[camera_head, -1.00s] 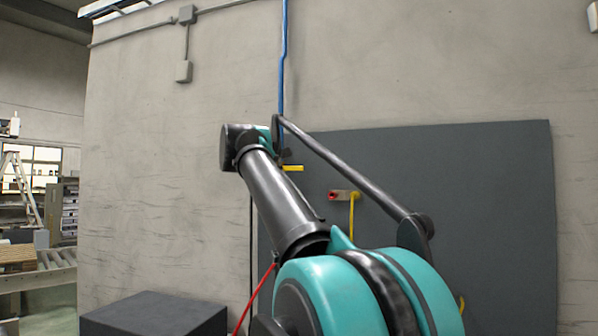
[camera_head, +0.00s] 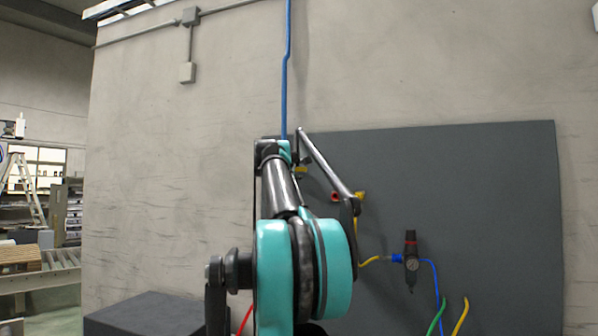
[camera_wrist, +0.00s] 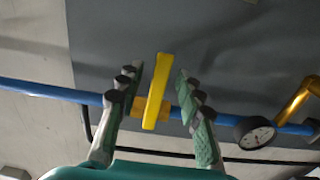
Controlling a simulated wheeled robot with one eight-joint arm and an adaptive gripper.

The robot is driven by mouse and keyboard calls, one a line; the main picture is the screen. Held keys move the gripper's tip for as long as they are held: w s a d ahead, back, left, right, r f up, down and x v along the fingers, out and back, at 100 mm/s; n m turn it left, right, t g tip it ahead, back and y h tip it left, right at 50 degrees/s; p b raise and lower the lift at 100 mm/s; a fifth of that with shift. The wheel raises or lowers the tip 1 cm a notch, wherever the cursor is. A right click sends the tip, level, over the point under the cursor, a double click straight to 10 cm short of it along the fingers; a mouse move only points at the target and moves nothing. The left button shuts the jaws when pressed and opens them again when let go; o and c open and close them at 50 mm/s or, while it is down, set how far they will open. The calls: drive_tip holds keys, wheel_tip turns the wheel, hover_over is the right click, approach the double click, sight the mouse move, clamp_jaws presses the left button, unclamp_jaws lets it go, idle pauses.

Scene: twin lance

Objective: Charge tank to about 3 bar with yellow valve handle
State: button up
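A yellow valve handle (camera_wrist: 157,90) stands in the wrist view as a long bar across a blue pipe (camera_wrist: 40,90). My gripper (camera_wrist: 162,80) is open, one finger on each side of the handle, with a visible gap on both sides. In the head view a small yellow piece, likely this handle (camera_head: 301,170), shows beside my arm's end; my fingers are hidden there. A round white-faced gauge (camera_wrist: 255,132) sits right of the handle in the wrist view; its reading is too small to tell. I cannot make out a tank.
A dark grey panel (camera_head: 470,180) fills the wall behind. On it are a red-ended fitting (camera_head: 336,197), a black regulator (camera_head: 411,262) with a small gauge, and blue, green and yellow hoses. A dark box (camera_head: 145,315) stands at lower left.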

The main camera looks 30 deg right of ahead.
drive_tip(key=shift+w+d, duration=0.4)
drive_tip(key=shift+d, duration=0.1)
drive_tip(key=shift+c, duration=0.6)
clamp_jaws()
